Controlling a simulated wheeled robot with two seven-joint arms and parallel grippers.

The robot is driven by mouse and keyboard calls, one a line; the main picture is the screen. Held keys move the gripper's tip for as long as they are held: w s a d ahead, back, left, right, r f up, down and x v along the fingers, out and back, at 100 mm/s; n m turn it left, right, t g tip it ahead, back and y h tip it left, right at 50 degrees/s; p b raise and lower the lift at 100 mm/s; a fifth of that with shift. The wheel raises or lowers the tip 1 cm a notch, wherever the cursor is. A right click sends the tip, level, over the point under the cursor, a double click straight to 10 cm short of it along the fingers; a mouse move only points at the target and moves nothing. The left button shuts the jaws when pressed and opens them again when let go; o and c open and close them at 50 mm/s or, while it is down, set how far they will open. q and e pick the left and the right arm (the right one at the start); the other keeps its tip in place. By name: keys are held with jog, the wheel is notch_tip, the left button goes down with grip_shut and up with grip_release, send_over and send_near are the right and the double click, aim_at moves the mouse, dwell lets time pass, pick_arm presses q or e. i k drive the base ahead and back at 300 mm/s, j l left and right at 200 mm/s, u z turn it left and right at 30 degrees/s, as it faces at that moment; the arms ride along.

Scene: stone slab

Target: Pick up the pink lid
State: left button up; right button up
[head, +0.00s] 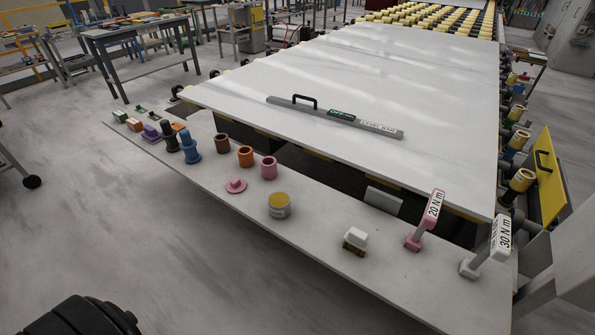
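The pink lid (236,186) is a small flat disc with a raised knob on top. It lies on the narrow grey shelf (330,262) in front of the large stone slab. A pink open cup (269,167) stands just behind and to the right of it, apart from it. The lid is fully visible and nothing covers it. Neither of my grippers shows in the head view.
Orange (246,157) and brown (222,144) cups stand behind the lid. A yellow-topped round container (279,206) stands to its right. Blue (190,148) and dark pieces are to its left. A level bar (335,117) lies on the slab (400,75).

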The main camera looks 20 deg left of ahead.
aim_at(236, 185)
jog(key=u, duration=0.9)
